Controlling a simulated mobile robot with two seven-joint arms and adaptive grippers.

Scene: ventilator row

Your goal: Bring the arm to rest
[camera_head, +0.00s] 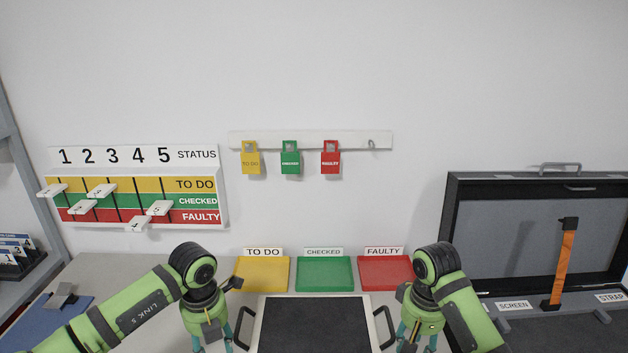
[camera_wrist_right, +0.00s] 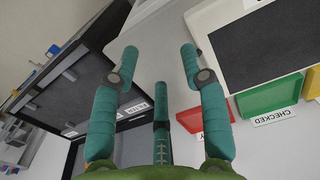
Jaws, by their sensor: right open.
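My right gripper (camera_head: 417,340) hangs at the bottom of the head view, beside the right handle of a black-topped tray (camera_head: 312,325). In the right wrist view my right gripper (camera_wrist_right: 159,62) has its teal fingers spread, with nothing between them. My left gripper (camera_head: 208,342) hangs at the tray's left side, its fingers mostly cut off by the frame's lower edge. Both arms are bent, with the grippers pointing down.
Yellow (camera_head: 262,274), green (camera_head: 325,274) and red (camera_head: 385,273) bins line the wall behind the tray. Coloured tags hang from a rail (camera_head: 310,139). A status board (camera_head: 135,185) is at left. An open black case (camera_head: 520,235) with an orange strap (camera_head: 563,262) stands at right.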

